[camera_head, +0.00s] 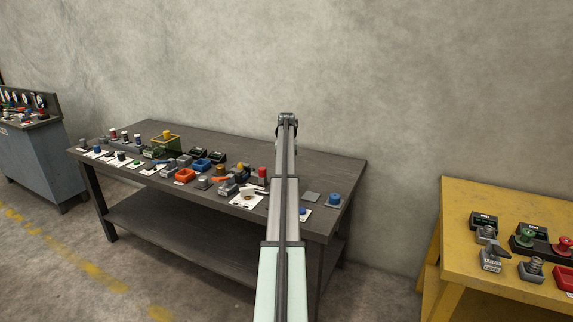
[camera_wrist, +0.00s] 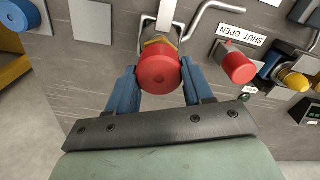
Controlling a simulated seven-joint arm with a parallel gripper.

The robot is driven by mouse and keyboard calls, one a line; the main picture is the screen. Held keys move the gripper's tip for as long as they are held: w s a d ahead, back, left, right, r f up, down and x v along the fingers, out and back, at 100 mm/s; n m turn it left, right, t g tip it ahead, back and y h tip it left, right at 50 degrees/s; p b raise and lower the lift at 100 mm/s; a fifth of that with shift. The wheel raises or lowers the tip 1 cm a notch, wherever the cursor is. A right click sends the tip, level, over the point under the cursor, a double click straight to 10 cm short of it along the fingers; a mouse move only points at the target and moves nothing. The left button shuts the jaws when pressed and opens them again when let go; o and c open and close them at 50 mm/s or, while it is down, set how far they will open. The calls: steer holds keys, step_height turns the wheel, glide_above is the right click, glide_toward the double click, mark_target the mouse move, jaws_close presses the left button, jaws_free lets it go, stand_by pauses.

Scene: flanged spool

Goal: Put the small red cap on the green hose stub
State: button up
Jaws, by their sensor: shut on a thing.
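The red cap (camera_wrist: 158,76) is round, with a small dark dot at its centre. It sits between the two blue fingers of my gripper (camera_wrist: 160,88) in the wrist view, and the gripper is shut on it. A yellow, angular part (camera_wrist: 159,42) shows just beyond the cap's edge; I cannot tell whether they touch. I cannot make out a green hose stub in either view; it may be hidden behind the cap or my arm. In the head view my arm crosses the right part of the dark table (camera_head: 335,165) and my gripper is not seen.
Another red cylinder (camera_wrist: 238,68) stands right of the cap, by a "SHUT OPEN" label (camera_wrist: 240,29). Bent grey pipe (camera_wrist: 215,8) lies close by. A yellow knob (camera_wrist: 293,79) is further right. A bare grey plate (camera_wrist: 92,22) and blue knob (camera_head: 333,199) are on the other side.

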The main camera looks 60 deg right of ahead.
steer(key=o, duration=1)
step_height(320, 180, up, 13)
steer(key=shift+r, duration=0.15)
stand_by(0.9)
